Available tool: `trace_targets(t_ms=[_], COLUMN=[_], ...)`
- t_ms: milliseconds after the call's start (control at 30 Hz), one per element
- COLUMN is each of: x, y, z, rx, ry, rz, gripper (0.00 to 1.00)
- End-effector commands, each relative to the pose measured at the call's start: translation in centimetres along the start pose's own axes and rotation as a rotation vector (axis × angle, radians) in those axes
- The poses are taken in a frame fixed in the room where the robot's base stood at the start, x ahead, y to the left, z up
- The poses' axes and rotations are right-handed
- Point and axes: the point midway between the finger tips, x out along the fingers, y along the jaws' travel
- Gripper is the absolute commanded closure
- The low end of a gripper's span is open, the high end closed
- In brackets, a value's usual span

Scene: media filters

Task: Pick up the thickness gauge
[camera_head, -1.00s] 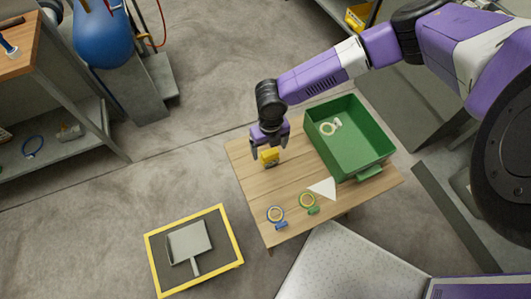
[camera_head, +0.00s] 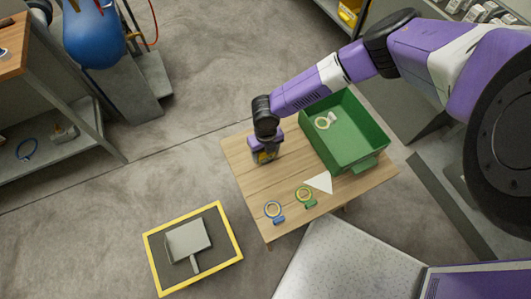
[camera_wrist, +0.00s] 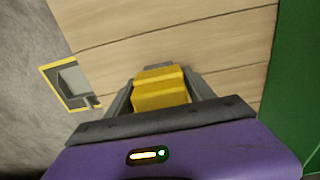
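A small yellow block-like object (camera_head: 264,157) sits on the wooden table below my gripper. It is likely the thickness gauge, but its details are too small to confirm. In the wrist view the yellow object (camera_wrist: 160,88) is between the two grey fingers. My gripper (camera_wrist: 160,85) points down with its fingers spread to either side of the object. Narrow gaps seem to show beside it; contact at the tips cannot be told. In the head view my gripper (camera_head: 264,153) covers part of the object.
A green bin (camera_head: 352,150) with a cream ring-shaped item (camera_head: 324,122) stands right of my gripper. A blue ring item (camera_head: 273,210), a green ring item (camera_head: 305,195) and a white triangle (camera_head: 319,182) lie near the table's front. A yellow-edged mat (camera_head: 152,262) with a dustpan (camera_head: 187,240) is on the floor.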

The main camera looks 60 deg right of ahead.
Motion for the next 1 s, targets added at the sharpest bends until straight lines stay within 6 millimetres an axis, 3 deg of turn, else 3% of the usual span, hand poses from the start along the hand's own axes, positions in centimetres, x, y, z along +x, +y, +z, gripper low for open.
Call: trace_targets(t_ms=[33,267,567,733,867,1000], x=[0.0,0.0,-0.2,-1.5,-3.7,-7.6], y=[0.0,0.0,0.0,0.0,-0.1,-0.1], z=[0.0,0.0,0.1,0.1,0.1,0.2], rx=[0.0,0.0,0.001,0.001,-0.001,-0.001], ry=[0.0,0.0,-0.001,-0.001,-0.003,-0.004], rz=[0.0,0.0,0.0,0.001,0.001,0.0], gripper=[0.5,0.95,0.95,0.95,0.95,0.95])
